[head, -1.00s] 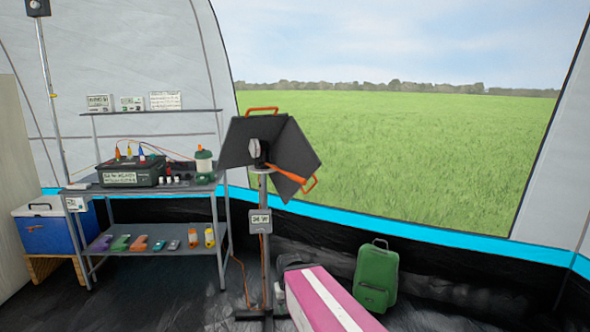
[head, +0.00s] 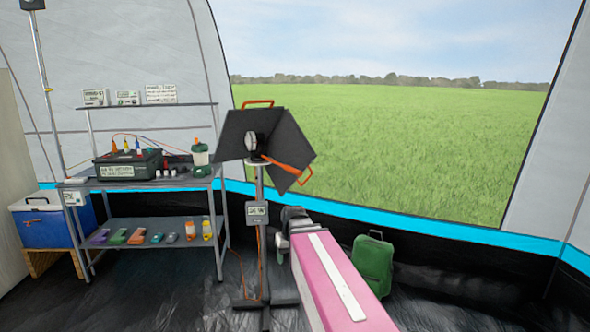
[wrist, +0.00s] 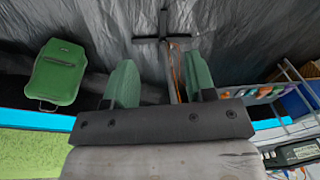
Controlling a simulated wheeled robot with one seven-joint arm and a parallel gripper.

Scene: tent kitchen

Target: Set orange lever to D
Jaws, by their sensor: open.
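A dark folding panel (head: 232,133) stands on a post, with an orange bar (head: 285,163) slanting right and down across its lower part. An orange handle (head: 258,102) is on its top edge. The bar looks like the orange lever, but I cannot read any letter D or marked positions. My gripper (wrist: 160,75) is open and empty, its two green fingers apart in the wrist view. In the head view, my gripper (head: 293,217) is low, right of the post and below the panel, apart from the orange bar. Its fingertips are hard to make out there.
A grey shelf rack (head: 165,222) on the left holds a black box (head: 130,165) with coloured plugs, a lantern (head: 200,158) and small items. A blue cooler (head: 45,228) is at far left. A green backpack (head: 373,265) stands right of my arm. The post (head: 261,240) has a spread foot.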

